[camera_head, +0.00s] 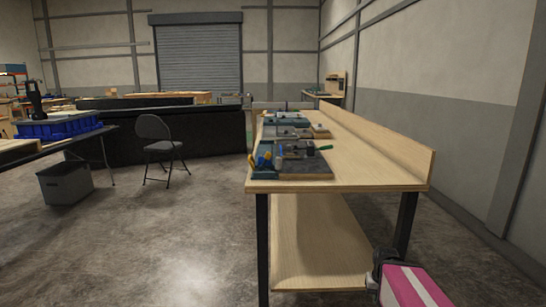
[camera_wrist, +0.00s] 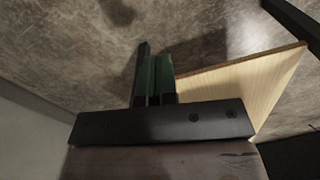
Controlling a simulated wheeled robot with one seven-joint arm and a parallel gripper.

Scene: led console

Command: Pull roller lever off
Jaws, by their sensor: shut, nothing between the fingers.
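Several console boards lie in a row along the left side of the wooden workbench top in the head view. Which part is the roller lever is too small to tell. My gripper (camera_wrist: 153,65) shows in the wrist view with its dark green fingers together and empty. It is apart from the console, over concrete floor, with a pale wooden panel to its right. No lever shows in the wrist view.
The workbench (camera_head: 375,168) has a bare right half, a raised back edge at right, a lower shelf (camera_head: 310,245) and dark legs. A folding chair (camera_head: 157,140), a grey bin (camera_head: 65,183) and a blue crate (camera_head: 58,127) stand left. Floor before the bench is clear.

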